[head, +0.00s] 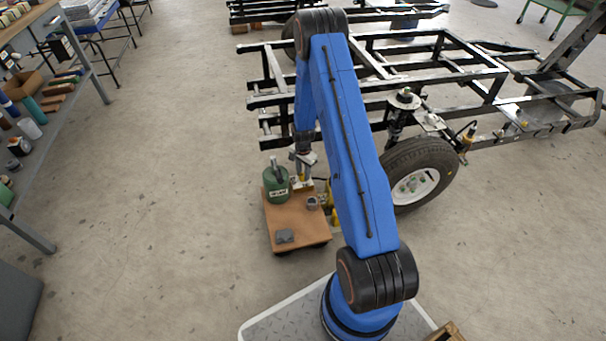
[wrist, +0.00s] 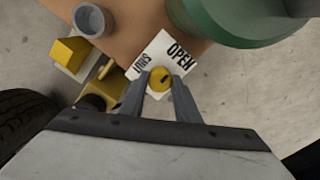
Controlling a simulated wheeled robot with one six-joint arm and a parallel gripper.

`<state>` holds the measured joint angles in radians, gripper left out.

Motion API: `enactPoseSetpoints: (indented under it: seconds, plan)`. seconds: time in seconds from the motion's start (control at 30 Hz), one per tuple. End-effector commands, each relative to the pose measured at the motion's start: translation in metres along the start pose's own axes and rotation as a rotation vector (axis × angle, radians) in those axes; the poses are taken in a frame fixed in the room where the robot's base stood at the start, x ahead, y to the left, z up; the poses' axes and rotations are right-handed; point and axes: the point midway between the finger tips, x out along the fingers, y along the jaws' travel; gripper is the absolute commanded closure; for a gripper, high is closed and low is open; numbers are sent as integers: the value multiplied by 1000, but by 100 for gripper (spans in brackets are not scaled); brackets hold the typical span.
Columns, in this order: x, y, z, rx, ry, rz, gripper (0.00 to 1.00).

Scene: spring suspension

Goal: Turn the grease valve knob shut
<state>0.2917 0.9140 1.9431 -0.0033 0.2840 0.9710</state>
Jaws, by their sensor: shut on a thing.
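The yellow grease valve knob (wrist: 159,79) sits between the fingertips of my gripper (wrist: 160,76) in the wrist view. The fingers are shut on it, one on each side. A dark mark shows on the knob's top face. A white label plate (wrist: 163,50) behind it reads OPEN on the right and SHUT on the left. In the head view my gripper (head: 302,172) reaches down to the back edge of the brown cart top (head: 285,222). The knob is too small to make out clearly there.
A green canister (head: 276,186) stands close beside my gripper, also at the top right of the wrist view. A grey cup (head: 312,203) and a grey block (head: 285,236) rest on the cart. A wheel (head: 418,175) and black chassis frame stand to the right.

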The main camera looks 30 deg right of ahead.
Motion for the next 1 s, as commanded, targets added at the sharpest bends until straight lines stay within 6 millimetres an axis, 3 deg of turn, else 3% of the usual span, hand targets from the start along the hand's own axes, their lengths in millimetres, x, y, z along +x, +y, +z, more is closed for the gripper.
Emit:
enactPoseSetpoints:
  seconds: [0.37, 1.0]
  plan:
    - [0, 0, 0, -143, -1, 0, 93]
    - [0, 0, 1, -732, -2, 0, 93]
